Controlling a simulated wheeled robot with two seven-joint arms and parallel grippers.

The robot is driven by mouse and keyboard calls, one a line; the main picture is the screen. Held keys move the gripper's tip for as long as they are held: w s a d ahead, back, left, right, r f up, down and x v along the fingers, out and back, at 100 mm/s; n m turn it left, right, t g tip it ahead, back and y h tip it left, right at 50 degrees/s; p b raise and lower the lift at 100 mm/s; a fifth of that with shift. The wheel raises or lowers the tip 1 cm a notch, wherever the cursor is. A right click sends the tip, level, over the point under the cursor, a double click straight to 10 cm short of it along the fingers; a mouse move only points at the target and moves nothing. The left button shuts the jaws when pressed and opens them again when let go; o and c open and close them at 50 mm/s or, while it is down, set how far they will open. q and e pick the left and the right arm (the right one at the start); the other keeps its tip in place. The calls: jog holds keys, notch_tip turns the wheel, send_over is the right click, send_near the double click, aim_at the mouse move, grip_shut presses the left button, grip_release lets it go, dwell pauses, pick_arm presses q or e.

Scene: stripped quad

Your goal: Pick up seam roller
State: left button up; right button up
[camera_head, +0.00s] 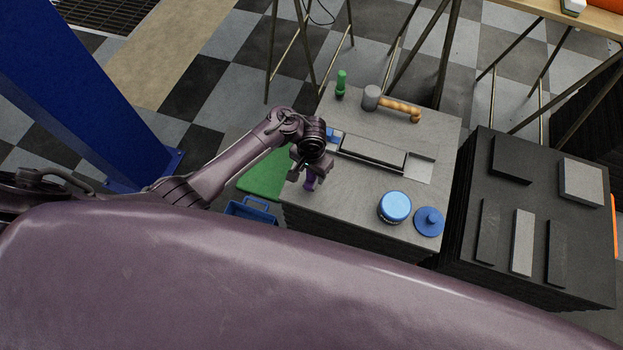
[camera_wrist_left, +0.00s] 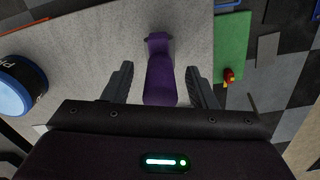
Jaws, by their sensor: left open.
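A purple, handle-like object (camera_head: 309,183), which looks like the seam roller, is near the left edge of the grey worktop (camera_head: 350,215). In the left wrist view the purple object (camera_wrist_left: 160,75) lies lengthwise between the two fingers, with gaps on both sides. My left gripper (camera_head: 310,168) is open around or just above it; I cannot tell its exact height. It also shows in the left wrist view (camera_wrist_left: 158,70). The arm hides part of the object in the head view. My right gripper is not in view.
On the worktop are a blue-lidded jar (camera_head: 394,206), a blue knobbed disc (camera_head: 429,221), a long metal tool (camera_head: 372,150), a mallet (camera_head: 393,103) and a green-handled item (camera_head: 341,84). A green surface (camera_head: 263,175) and a blue bin (camera_head: 250,210) are to the left.

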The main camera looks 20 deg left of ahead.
pick_arm(q)
jog(key=shift+f, duration=0.25)
jog(key=c, duration=1.1)
jog(key=shift+o, duration=0.2)
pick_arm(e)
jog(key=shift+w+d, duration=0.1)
